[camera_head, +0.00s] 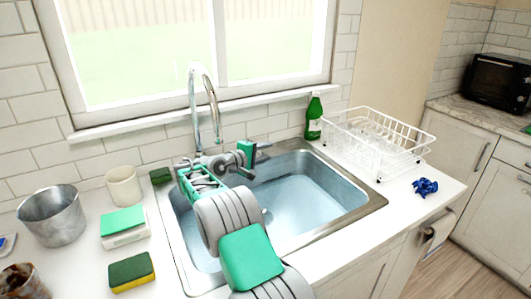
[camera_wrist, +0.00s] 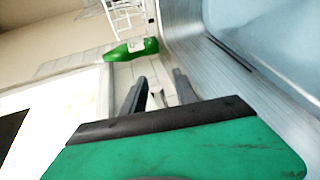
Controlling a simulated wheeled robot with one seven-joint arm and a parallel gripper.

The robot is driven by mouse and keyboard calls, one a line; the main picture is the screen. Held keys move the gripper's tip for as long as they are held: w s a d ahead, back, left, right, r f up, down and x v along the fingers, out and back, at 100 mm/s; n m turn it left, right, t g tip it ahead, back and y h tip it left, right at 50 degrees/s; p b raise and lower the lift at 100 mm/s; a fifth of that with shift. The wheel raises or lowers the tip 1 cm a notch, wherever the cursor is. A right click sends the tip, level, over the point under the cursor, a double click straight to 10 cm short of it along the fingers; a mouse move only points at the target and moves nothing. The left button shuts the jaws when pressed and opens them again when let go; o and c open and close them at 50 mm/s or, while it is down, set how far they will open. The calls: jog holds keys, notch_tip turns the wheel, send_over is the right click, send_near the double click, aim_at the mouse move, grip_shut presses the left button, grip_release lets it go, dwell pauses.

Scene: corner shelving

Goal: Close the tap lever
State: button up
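The chrome tap (camera_head: 193,105) rises behind the sink, with its curved spout bending over to the right. Its base and lever are mostly hidden behind my arm in the head view. My gripper (camera_head: 263,146) is by the tap at the sink's back edge, pointing right. In the wrist view my gripper's two dark fingers (camera_wrist: 158,82) stand apart, so it is open. A pale, shiny piece shows between them; I cannot tell whether it is the tap lever or the surface behind, nor whether the fingers touch it.
The sink (camera_head: 315,195) lies in front of the tap. A green bottle (camera_head: 314,118) stands at its back right, also in the wrist view (camera_wrist: 133,48). A white dish rack (camera_head: 400,150) is at right. A cup (camera_head: 123,187), bucket (camera_head: 55,218) and sponges (camera_head: 131,272) stand at left.

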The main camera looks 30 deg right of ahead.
jog(key=v, duration=0.7)
jog(key=shift+s+a, duration=0.1)
jog(key=shift+a, duration=0.2)
dwell(0.7)
